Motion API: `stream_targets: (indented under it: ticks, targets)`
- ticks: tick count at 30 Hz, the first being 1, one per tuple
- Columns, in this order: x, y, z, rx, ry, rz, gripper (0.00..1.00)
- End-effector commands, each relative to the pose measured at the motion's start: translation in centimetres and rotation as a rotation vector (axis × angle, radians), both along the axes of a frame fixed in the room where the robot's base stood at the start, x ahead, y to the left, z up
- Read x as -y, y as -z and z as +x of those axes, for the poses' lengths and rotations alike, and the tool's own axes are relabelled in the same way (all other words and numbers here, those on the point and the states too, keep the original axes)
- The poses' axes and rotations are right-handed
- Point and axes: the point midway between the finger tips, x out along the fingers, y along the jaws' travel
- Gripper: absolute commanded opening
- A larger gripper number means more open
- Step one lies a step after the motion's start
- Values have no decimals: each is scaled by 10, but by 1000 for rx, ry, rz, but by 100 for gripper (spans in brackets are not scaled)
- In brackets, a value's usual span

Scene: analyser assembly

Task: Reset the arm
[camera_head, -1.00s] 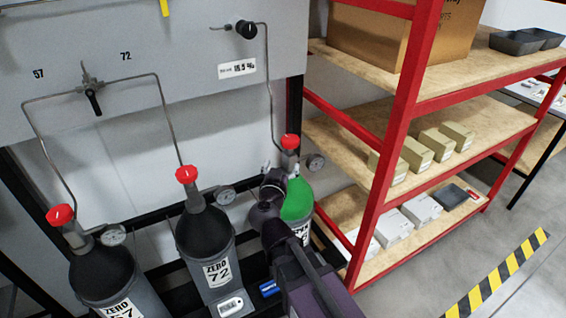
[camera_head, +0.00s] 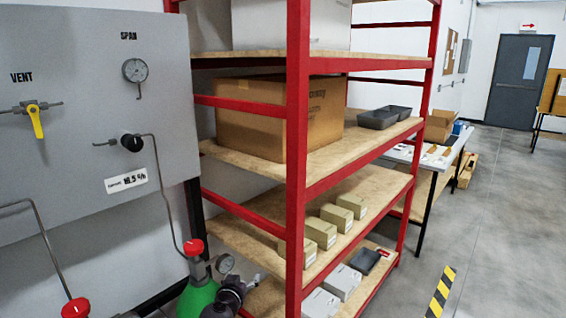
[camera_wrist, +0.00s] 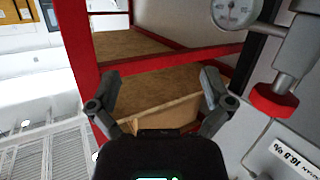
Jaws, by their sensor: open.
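My gripper shows in the wrist view (camera_wrist: 160,95) with its two fingers spread apart and nothing between them. Behind the fingers is the red-framed shelf with its wooden boards (camera_wrist: 130,45). In the head view a dark part of my arm shows at the bottom, beside the green cylinder (camera_head: 200,300) with its red valve cap (camera_head: 193,247). The fingers are not clearly visible in the head view.
The red shelf rack (camera_head: 297,150) holds a large cardboard box (camera_head: 265,120), small boxes and dark trays (camera_head: 378,118). The floor (camera_head: 490,200) at right is clear, with a striped strip (camera_head: 440,292).

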Motion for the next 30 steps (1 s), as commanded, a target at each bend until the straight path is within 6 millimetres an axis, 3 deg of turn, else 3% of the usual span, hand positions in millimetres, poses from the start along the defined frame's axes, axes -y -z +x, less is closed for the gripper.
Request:
stream_targets:
  ticks: [1, 6, 15, 21, 30]
  targets:
    - [20, 7, 4, -42, 41, -10, 100]
    - [79, 33, 8, -206, 151, -44, 100]
    - [167, 77, -5, -532, 265, -61, 100]
    - [212, 103, -24, -757, 275, -39, 100]
    - [258, 131, -61, -1070, 182, 46, 100]
